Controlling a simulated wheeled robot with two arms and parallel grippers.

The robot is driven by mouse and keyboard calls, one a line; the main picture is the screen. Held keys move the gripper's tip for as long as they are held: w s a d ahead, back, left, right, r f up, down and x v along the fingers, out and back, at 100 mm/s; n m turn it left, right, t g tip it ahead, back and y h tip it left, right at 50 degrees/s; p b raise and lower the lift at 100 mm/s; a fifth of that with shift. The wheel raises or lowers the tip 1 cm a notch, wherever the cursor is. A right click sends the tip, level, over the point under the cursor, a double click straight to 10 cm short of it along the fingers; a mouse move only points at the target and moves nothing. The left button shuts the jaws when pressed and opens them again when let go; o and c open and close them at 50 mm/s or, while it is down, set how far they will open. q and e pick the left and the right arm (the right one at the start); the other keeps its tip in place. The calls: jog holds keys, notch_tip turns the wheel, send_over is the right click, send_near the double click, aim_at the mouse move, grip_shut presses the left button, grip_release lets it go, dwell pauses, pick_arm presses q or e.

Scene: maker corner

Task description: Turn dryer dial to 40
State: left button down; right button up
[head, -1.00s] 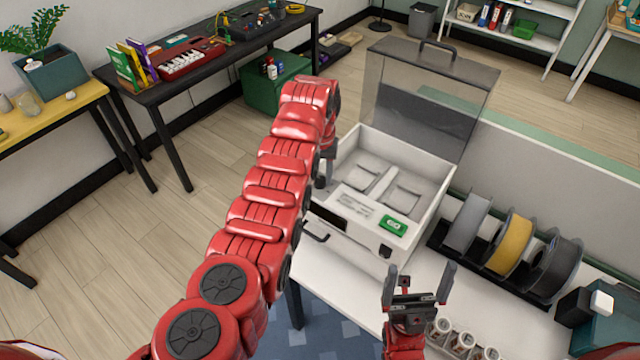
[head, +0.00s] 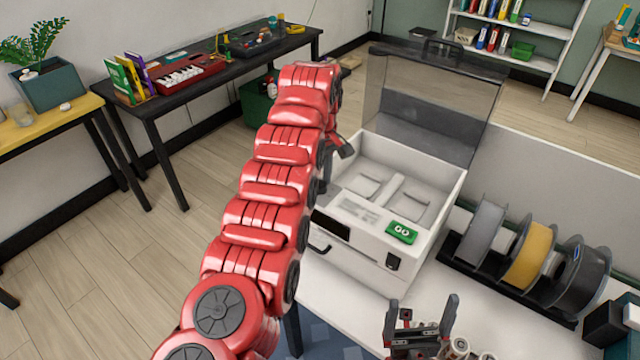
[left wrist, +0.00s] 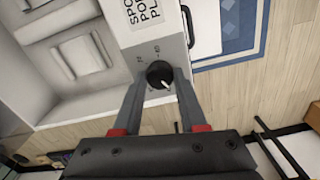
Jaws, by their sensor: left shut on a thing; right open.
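The dryer (head: 345,262) is a white box on the bench, its smoky clear lid (head: 430,95) standing open. In the left wrist view its dial (left wrist: 159,73) is a round black knob with a white pointer line slanting to the lower right of that picture. Small scale marks are printed around it; a marking like 40 lies just beyond the knob. My left gripper (left wrist: 158,85) is shut on the dial, one finger on each side. In the head view my red left arm hides the dial. My right gripper (head: 421,318) is open and empty, in front of the dryer.
Several small rolls or jars (head: 460,345) are beside my right gripper. A dark table (head: 215,75) is at the left.

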aim_at(319, 183)
pick_arm(q)
jog(key=shift+n, duration=1.1)
jog(key=shift+c, duration=2.3)
grip_release()
jog(key=shift+r, duration=0.3)
notch_tip(319, 183, up, 5)
jog(key=p, duration=0.2)
jog(key=shift+a+p, duration=0.15)
jog(key=shift+p, duration=0.2)
notch_tip(319, 183, up, 12)
jog(key=p, duration=1.2)
